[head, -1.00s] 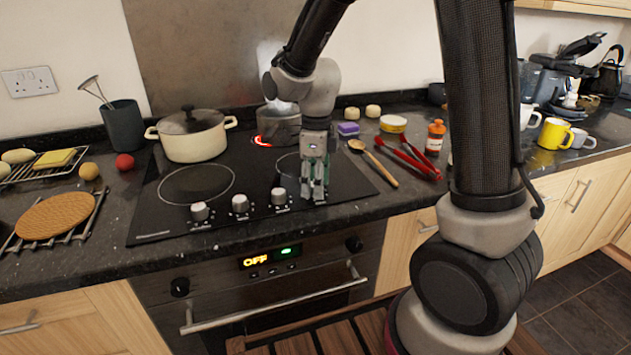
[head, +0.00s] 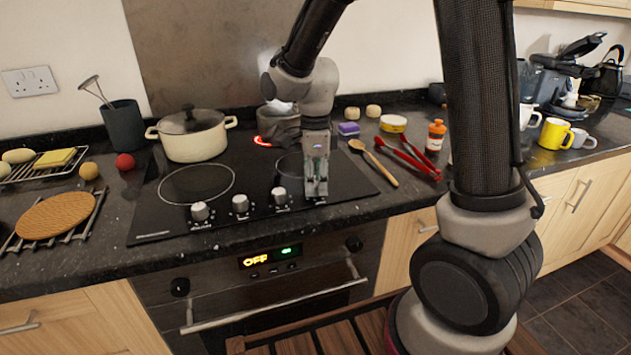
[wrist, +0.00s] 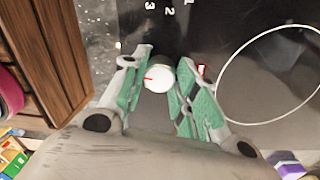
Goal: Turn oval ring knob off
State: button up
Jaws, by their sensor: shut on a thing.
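A pale round knob (wrist: 158,78) with a red pointer line shows in the wrist view. My gripper (wrist: 161,65) has its green-padded fingers on both sides of this knob, shut on it. In the head view my gripper (head: 316,190) points down at the right end of the hob's knob row and hides this knob. The other knobs in view are the left one (head: 200,211), the middle one (head: 240,204) and the right one (head: 279,197). A red-glowing ring (head: 261,141) shows at the back of the black hob (head: 160,222), partly under a grey pan (head: 279,124).
A cream pot (head: 192,143) stands at the hob's back left. A wooden spoon (head: 380,168) and red tongs (head: 407,160) lie right of the hob. The oven handle (head: 270,304) runs below the front edge. The hob's front left is clear.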

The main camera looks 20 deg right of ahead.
jog(key=n, duration=0.5)
jog(key=shift+n, duration=0.3)
jog(key=n, duration=0.4)
jog(key=shift+h, duration=0.3)
jog(key=n, duration=0.9)
jog(key=shift+a+n+t, duration=0.1)
jog(key=shift+n+t, duration=0.2)
jog(key=n, duration=1.3)
jog(key=shift+t, duration=0.3)
jog(key=shift+n, duration=2.2)
